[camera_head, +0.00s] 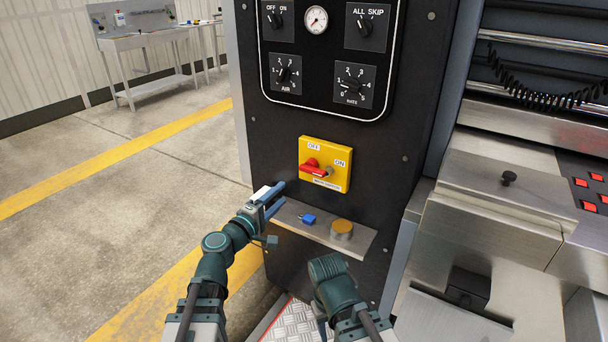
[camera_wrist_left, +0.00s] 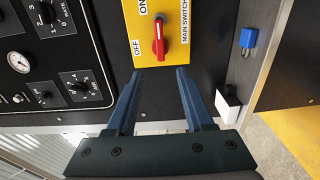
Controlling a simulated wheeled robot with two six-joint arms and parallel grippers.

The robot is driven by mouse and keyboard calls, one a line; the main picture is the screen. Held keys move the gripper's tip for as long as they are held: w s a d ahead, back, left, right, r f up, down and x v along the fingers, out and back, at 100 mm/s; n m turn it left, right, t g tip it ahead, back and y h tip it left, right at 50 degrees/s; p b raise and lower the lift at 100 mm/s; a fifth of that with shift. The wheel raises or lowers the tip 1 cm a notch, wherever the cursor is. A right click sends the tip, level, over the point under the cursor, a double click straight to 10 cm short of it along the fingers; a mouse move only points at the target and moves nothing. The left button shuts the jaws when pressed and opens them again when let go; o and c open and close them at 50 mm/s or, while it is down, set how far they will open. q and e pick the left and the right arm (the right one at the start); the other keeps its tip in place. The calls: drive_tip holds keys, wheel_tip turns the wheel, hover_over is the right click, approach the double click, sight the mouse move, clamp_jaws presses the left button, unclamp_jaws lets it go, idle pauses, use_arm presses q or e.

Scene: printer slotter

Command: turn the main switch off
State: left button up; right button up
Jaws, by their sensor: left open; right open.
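The main switch is a yellow plate (camera_head: 339,155) with a red handle (camera_head: 314,168), mounted on the black machine panel. OFF is printed at its upper left and ON at its right. In the left wrist view the plate (camera_wrist_left: 180,45) appears turned, and the handle (camera_wrist_left: 158,47) lies just ahead of the fingers. I cannot tell surely which label the handle points to. My left gripper (camera_head: 276,197) is open and empty, below and left of the plate; it also shows in the left wrist view (camera_wrist_left: 155,72), apart from the handle. My right arm shows at bottom centre, its fingers hidden.
Dials (camera_head: 352,85) and a gauge (camera_head: 314,19) sit above. Metal machine parts (camera_head: 490,220) stand at right. Open floor lies at left.

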sight(307, 171)
use_arm(q)
drive_tip(key=x, duration=1.3)
drive_tip(key=shift+w+d, duration=0.1)
clamp_jaws()
